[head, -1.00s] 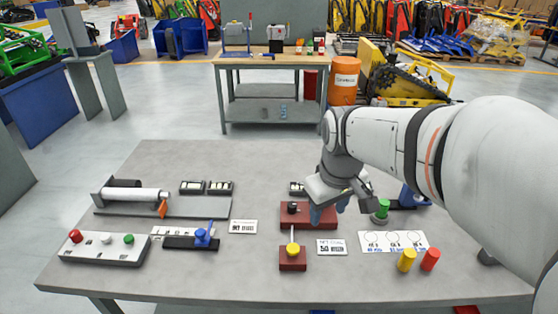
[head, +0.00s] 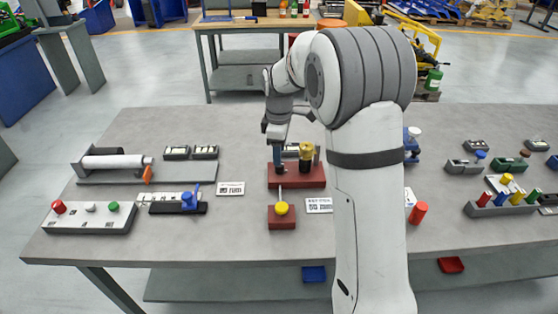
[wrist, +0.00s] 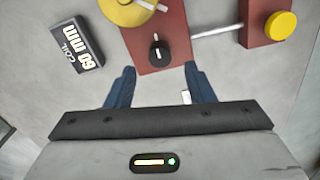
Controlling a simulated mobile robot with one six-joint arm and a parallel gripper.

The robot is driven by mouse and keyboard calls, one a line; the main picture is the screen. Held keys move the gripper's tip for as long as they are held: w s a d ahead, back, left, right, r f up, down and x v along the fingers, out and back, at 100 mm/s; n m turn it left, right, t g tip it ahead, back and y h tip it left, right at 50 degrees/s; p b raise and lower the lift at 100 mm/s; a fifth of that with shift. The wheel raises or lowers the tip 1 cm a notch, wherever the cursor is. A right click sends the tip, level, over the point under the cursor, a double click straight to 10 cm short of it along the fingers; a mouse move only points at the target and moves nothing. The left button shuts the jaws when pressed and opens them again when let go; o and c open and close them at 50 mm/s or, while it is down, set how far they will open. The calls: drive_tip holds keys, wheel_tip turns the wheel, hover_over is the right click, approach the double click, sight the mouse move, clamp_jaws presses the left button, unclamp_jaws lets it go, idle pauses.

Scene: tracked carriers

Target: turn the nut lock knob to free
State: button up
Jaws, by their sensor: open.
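The black knob (wrist: 155,50), which I take for the nut lock knob, has a pale mark near its upper end in the wrist view. It sits on a red base (wrist: 172,14), beside a yellow round part (wrist: 125,8). My gripper (wrist: 158,72) is open and empty, with its blue fingers either side of the knob's line and short of it in the picture. In the head view my gripper (head: 276,152) is above the left end of the red base (head: 312,182). The yellow part (head: 306,152) stands upright there.
A yellow knob (wrist: 281,25) on a smaller red block is joined by a pale rod (wrist: 215,29). In the head view a red cylinder (head: 418,213) stands right of my arm. The front table strip is clear.

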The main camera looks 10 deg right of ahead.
sight(279, 168)
drive_tip(key=shift+f, duration=2.1)
drive_tip(key=shift+c, duration=0.6)
drive_tip(key=c, duration=0.9)
